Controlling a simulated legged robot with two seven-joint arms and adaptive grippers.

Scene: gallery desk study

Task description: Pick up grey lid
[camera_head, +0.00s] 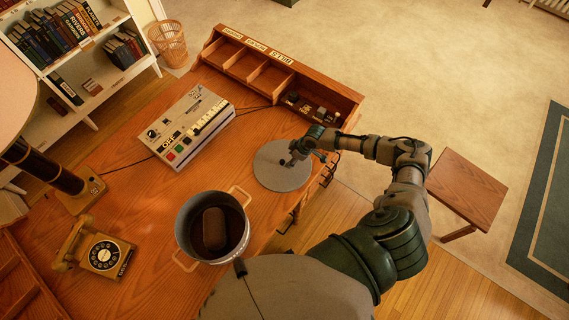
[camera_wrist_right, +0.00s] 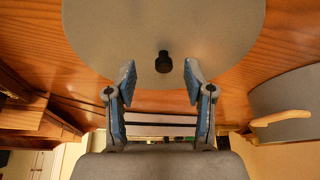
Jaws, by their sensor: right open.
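The grey lid (camera_head: 280,172) is a flat round disc lying on the wooden desk, near its right edge. In the right wrist view the lid (camera_wrist_right: 110,40) fills the upper middle, with a small dark knob (camera_wrist_right: 164,62) at its centre. My right gripper (camera_wrist_right: 159,72) is open, its two blue-grey fingers on either side of the knob's line, with a gap on both sides. In the head view my right gripper (camera_head: 298,156) is over the lid. I cannot tell its exact height above it. My left gripper is not in view.
A grey pot (camera_head: 184,228) with wooden handles stands left of the lid and holds a dark brown block (camera_head: 214,228). A yellow telephone (camera_head: 104,254), a button machine (camera_head: 168,137) and a lamp (camera_head: 84,193) are farther left. The wooden organizer (camera_head: 340,97) lines the desk's back.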

